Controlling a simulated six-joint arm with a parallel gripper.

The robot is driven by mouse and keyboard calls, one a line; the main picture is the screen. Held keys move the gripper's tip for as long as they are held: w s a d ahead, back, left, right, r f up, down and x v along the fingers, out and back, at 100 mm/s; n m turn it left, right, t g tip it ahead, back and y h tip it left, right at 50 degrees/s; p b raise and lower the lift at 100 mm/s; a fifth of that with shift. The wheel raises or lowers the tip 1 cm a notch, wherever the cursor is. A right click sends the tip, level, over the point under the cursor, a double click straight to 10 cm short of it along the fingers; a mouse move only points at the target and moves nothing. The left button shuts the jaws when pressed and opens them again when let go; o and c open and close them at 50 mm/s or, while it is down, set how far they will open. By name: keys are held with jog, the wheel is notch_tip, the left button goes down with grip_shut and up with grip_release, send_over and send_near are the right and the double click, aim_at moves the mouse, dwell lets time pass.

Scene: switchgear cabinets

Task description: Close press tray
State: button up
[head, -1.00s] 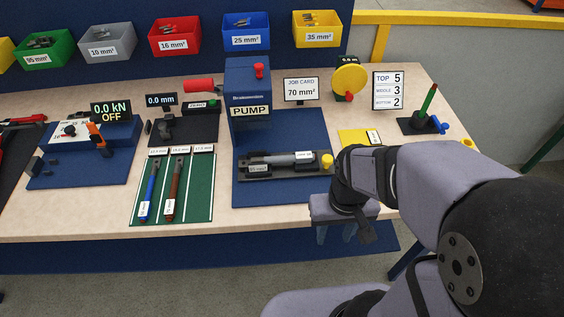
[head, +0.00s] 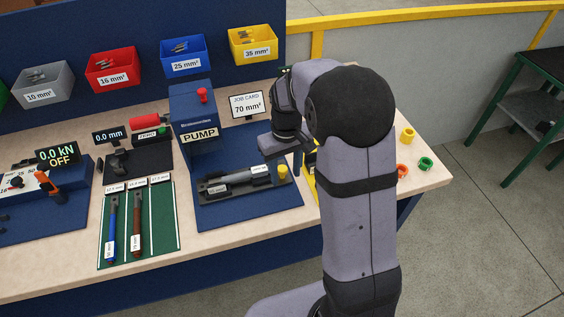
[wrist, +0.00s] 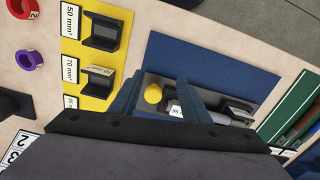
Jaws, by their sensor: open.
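The press tray (head: 222,197) is a dark, long tray on the blue base plate in front of the blue press (head: 194,110) marked PUMP. It sits out from the press and carries a grey cylinder (head: 243,178) and a labelled dark block (head: 216,188). A yellow knob (head: 283,171) stands at the tray's right end. My gripper (head: 284,168) is open above this end. In the wrist view the knob (wrist: 153,94) shows between the two spread fingers (wrist: 156,90); I cannot tell whether they touch it. My gripper and the fingers hide part of the tray there.
A job card (head: 248,104) reading 70 mm² stands behind the tray. A green mat (head: 158,225) with blue and brown tools lies to the left. In the wrist view a yellow board (wrist: 98,62) with dark holders is beside the gripper. Coloured rings (head: 425,163) lie at the right.

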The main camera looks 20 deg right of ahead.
aim_at(282, 168)
jog(key=w+r+n, duration=0.1)
jog(key=r+n, duration=0.1)
jog(key=w+r+n, duration=0.1)
jog(key=r, duration=0.1)
jog(key=w+r+n, duration=0.2)
jog(key=shift+w+d+n, duration=0.1)
jog(key=shift+n, duration=0.2)
jog(key=shift+s+n, duration=0.35)
jog(key=shift+n, duration=0.55)
jog(key=shift+f, duration=0.1)
jog(key=shift+f+p, duration=1.1)
jog(key=shift+f, duration=2.5)
grip_shut()
